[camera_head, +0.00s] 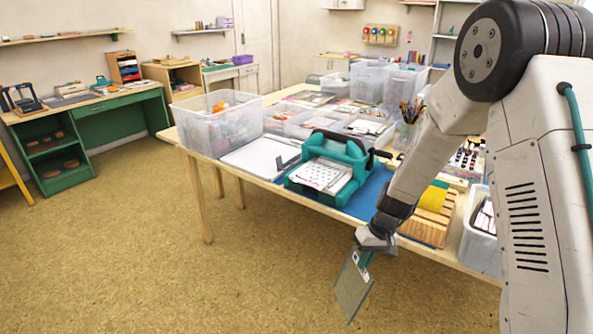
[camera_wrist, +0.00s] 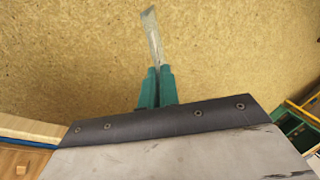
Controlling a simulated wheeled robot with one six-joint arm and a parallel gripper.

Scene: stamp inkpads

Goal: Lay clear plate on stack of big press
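The clear plate (camera_head: 352,290) is a thin, greenish see-through sheet, hanging tilted in front of the table, over the floor. My gripper (camera_head: 364,258) is shut on its upper end. In the wrist view the plate (camera_wrist: 152,36) shows nearly edge-on between the teal fingertips of my gripper (camera_wrist: 157,80). The big press (camera_head: 334,160) is a teal machine on the table, up and to the left of my gripper. A stack (camera_head: 322,175) with a white patterned top sheet lies on its bed. The stack's lower layers are hard to make out.
The press stands on the wooden table (camera_head: 207,205) near a blue mat (camera_head: 366,196). A clear bin (camera_head: 218,122) and a white board (camera_head: 262,156) lie to its left. A wooden rack (camera_head: 428,224) with a yellow roll is at right. The floor in front is free.

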